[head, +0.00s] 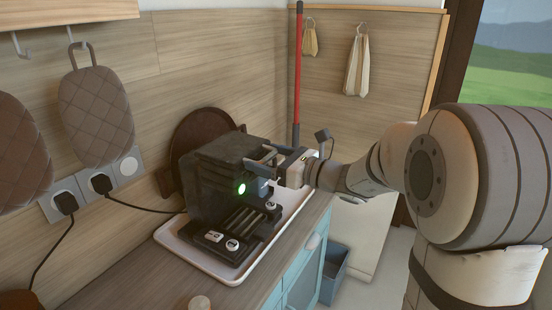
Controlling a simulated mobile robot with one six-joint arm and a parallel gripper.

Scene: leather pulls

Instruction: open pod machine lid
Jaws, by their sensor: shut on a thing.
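The pod machine (213,187) is a dark, boxy unit with a green light on its front, standing on a white tray (214,271) on the wooden counter. Its lid (229,148) is the dark top part and looks down, lying level with the body. My gripper (268,160) is at the upper front right of the machine, reaching in from the right. Its fingers are shut on a part at the lid's front edge, which looks like the lid handle. The fingers partly hide that part, so its exact shape is unclear.
A round dark brown board (199,126) leans on the wall behind the machine. Plugs (101,183) with black cables are at the wall on the left. Quilted mitts (97,116) hang above. A small wooden knob-like object (199,302) is at the counter's front.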

